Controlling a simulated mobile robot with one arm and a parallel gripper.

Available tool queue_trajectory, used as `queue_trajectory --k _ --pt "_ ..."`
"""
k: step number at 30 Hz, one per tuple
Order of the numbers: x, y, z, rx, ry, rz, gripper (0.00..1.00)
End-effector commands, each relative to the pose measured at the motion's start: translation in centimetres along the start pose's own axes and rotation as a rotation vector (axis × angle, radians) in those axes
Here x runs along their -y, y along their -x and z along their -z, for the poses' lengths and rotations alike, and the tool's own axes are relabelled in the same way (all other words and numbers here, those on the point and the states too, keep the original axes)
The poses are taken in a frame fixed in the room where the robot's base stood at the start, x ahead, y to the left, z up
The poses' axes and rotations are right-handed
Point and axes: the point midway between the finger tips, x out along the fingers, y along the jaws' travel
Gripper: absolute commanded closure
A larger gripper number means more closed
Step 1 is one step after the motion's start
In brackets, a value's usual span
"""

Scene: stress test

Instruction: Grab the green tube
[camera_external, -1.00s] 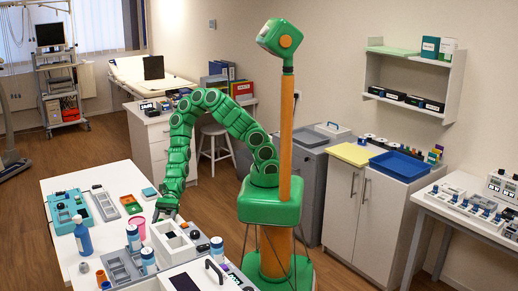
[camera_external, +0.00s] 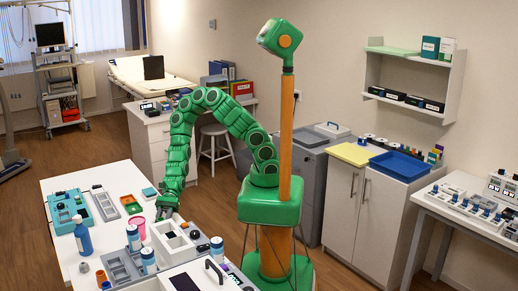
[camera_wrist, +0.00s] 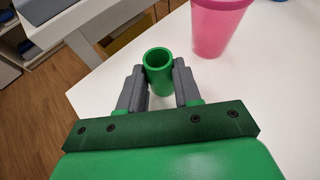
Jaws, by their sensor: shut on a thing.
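The green tube (camera_wrist: 158,79) is a short hollow cylinder, open at the top, seen in the wrist view between the grey fingers of my gripper (camera_wrist: 159,86). The fingers are shut on it from both sides. It stands roughly upright near the edge of the white table (camera_wrist: 262,100); I cannot tell if its base touches the top. In the external view my gripper (camera_external: 166,208) is low at the table's right edge, and the tube cannot be made out there.
A pink cup (camera_wrist: 217,27) stands just beyond the tube to the right. The floor (camera_wrist: 30,110) lies left of the table edge.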

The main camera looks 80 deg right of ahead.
Motion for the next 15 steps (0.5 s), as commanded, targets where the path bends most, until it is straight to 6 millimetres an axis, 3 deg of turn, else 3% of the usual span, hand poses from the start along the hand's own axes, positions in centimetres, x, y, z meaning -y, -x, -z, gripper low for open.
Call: queue_trajectory --k 15 --pt "0.2 2.4 -5.7 0.001 0.002 0.001 0.96"
